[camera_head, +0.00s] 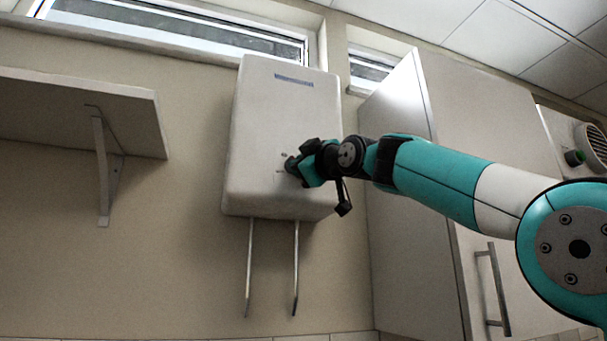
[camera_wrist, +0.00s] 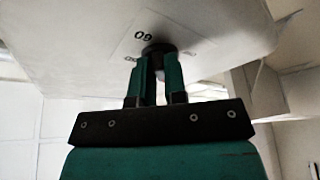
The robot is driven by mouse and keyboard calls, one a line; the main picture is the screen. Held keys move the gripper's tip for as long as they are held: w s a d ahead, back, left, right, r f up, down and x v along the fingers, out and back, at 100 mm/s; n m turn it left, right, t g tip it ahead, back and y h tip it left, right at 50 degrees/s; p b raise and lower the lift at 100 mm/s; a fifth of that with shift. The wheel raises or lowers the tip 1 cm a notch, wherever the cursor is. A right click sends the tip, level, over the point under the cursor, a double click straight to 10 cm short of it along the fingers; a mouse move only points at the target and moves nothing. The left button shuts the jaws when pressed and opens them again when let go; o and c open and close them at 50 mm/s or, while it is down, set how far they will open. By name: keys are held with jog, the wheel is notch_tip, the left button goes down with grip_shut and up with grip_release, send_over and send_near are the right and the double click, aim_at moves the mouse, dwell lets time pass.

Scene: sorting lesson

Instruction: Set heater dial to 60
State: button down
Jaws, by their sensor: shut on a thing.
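The white box-shaped heater (camera_head: 268,130) hangs on the wall. My gripper (camera_head: 300,168) is at the lower right part of its front and covers most of the dial in the head view. In the wrist view the dark round dial (camera_wrist: 157,48) sits on the white heater front (camera_wrist: 85,45), and my gripper (camera_wrist: 158,75) has its two green fingers shut on it. A printed mark that looks like "60", seen turned over, stands just beside the dial. The dial's pointer cannot be made out.
Two pipes (camera_head: 249,265) come down from the heater's underside. A wall shelf (camera_head: 80,112) with a bracket is at the left. A tall cabinet (camera_head: 410,200) with a bar handle stands close to the heater's right, behind my arm.

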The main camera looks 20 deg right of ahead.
jog(key=m+h+p, duration=0.1)
jog(key=m+h, duration=0.3)
jog(key=m, duration=0.5)
jog(key=a+r+m+h+p, duration=0.1)
jog(key=m+h, duration=0.3)
jog(key=m, duration=0.6)
jog(key=a+m+g+h+p, duration=0.1)
jog(key=m+h+p, duration=0.2)
jog(key=m, duration=0.7)
jog(key=shift+r+h, duration=0.15)
jog(key=shift+h, duration=0.75)
jog(key=m+p, duration=0.1)
jog(key=m+g+p, duration=0.1)
jog(key=m+p, duration=0.1)
jog(key=m, duration=0.1)
jog(key=shift+r+g, duration=0.25)
jog(key=shift+g, duration=0.05)
jog(key=m+g+p, duration=0.1)
jog(key=m+p, duration=0.2)
jog(key=m, duration=0.1)
jog(key=shift+r, duration=0.15)
jog(key=shift+m+g+y+p, duration=0.8)
jog(key=shift+m+p, duration=0.4)
jog(key=shift+m, duration=0.4)
